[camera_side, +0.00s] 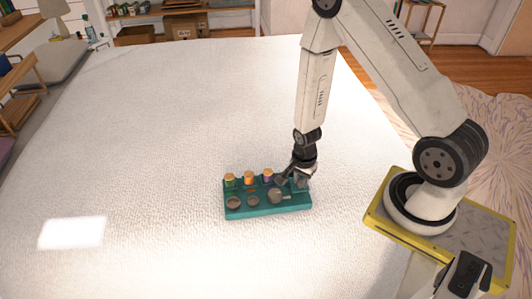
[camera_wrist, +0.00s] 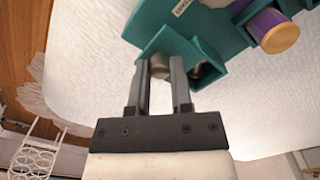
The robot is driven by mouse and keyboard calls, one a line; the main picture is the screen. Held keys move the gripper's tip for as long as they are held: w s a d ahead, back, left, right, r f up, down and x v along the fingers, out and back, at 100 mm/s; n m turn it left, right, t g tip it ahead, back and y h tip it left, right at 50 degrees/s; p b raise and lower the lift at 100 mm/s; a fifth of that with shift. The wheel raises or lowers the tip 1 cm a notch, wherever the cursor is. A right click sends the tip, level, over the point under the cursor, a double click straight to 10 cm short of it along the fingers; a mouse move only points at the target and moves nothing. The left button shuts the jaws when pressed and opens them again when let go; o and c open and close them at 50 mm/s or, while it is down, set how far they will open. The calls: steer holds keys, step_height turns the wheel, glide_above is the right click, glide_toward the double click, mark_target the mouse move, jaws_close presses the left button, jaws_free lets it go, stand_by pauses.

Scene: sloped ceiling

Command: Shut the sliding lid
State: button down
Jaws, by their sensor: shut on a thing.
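A teal rack (camera_side: 265,207) lies on the white surface, left of my arm's base. Its right end also shows at the top of the wrist view (camera_wrist: 150,22). My gripper (camera_side: 297,177) points down at the rack's right end. In the wrist view my gripper (camera_wrist: 160,66) has its two fingers close together, shut on a small grey-beige rounded piece (camera_wrist: 160,68) at the rack. The fingers hide much of that piece. Beside it is an open teal compartment with something dark and round inside. I cannot make out a sliding lid for certain.
Bottles with orange caps stand in the rack's back row: green (camera_side: 230,180), orange (camera_side: 249,178) and purple (camera_side: 268,176). Round dishes (camera_side: 234,202) sit along its front. The white surface (camera_side: 150,130) is clear to the left and behind.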

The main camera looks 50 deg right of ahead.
steer(key=shift+w+d, duration=1.85)
steer(key=shift+w, duration=0.2)
steer(key=c, duration=0.5)
jaws_free()
steer(key=shift+s+r, duration=0.1)
steer(key=shift+r, duration=0.1)
step_height(320, 180, up, 8)
steer(key=shift+f, duration=0.25)
